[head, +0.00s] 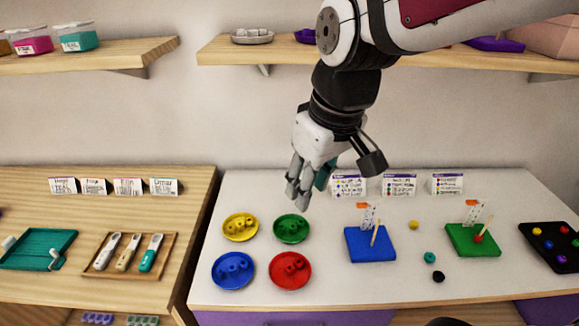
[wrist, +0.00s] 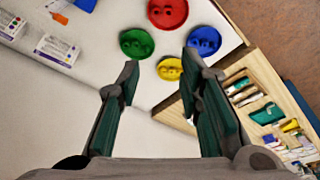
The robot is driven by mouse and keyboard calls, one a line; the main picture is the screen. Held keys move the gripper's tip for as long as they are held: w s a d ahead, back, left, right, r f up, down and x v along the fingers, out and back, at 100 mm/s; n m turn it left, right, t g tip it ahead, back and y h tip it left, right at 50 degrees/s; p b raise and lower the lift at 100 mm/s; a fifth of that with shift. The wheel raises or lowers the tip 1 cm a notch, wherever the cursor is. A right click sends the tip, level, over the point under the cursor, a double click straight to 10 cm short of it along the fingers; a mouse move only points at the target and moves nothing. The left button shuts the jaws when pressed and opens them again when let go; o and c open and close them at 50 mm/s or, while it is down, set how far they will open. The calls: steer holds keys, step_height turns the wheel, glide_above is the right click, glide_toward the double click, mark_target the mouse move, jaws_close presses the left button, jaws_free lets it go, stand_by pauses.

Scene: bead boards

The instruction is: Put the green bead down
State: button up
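My gripper (head: 336,180) hangs in the air above the back of the white table. Its fingers are spread wide, and no bead shows between them in the wrist view (wrist: 161,62). The green dish (head: 291,229) sits on the table below and left of my gripper and holds several green beads. It also shows in the wrist view (wrist: 137,43), beyond the fingers. I see no separate green bead in my gripper or loose on the table.
Yellow (head: 240,227), blue (head: 233,271) and red (head: 290,270) dishes stand around the green one. A blue board (head: 357,246) and a green board (head: 462,244) carry upright pegs. Loose yellow (head: 413,225), teal (head: 429,257) and black (head: 438,277) beads lie between and before the boards.

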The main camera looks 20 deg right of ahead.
steer(key=s+r+m+t, duration=0.1)
steer(key=s+m, duration=0.2)
steer(key=s, duration=0.6)
steer(key=shift+s+d+r+h, duration=0.2)
steer(key=shift+d+r+h, duration=0.1)
steer(key=shift+h, duration=0.1)
